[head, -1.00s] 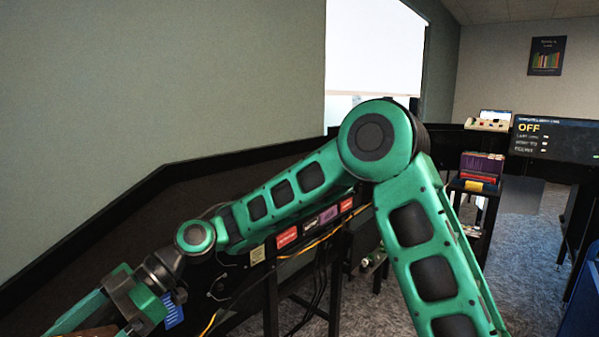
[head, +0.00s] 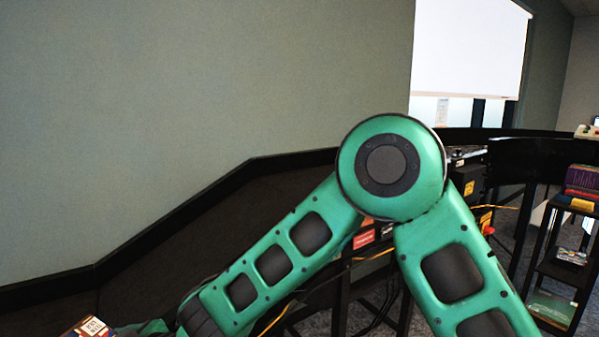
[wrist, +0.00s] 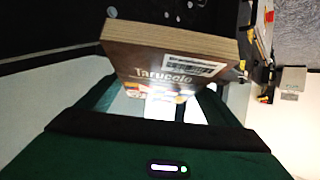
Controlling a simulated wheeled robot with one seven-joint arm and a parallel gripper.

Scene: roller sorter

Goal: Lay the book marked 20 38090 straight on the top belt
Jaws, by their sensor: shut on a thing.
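My gripper (wrist: 152,100) is shut on a brown book (wrist: 165,52) lettered "Taruccio". Its white barcode label shows in the wrist view, but the number is too small to read. In the head view a book (head: 90,329) shows at the bottom left edge, beside the green end of my arm, mostly cut off by the frame. The dark belt (head: 200,235) with a raised black rim runs along the wall, behind my arm. The held book is off to the near left, and I cannot tell its height over the belt.
A black shelf stand (head: 550,235) at the right holds a stack of books (head: 582,180), with a green book (head: 552,308) low down. Yellow cables and an orange-red button (head: 487,224) are by the belt's frame. The visible belt stretch looks bare.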

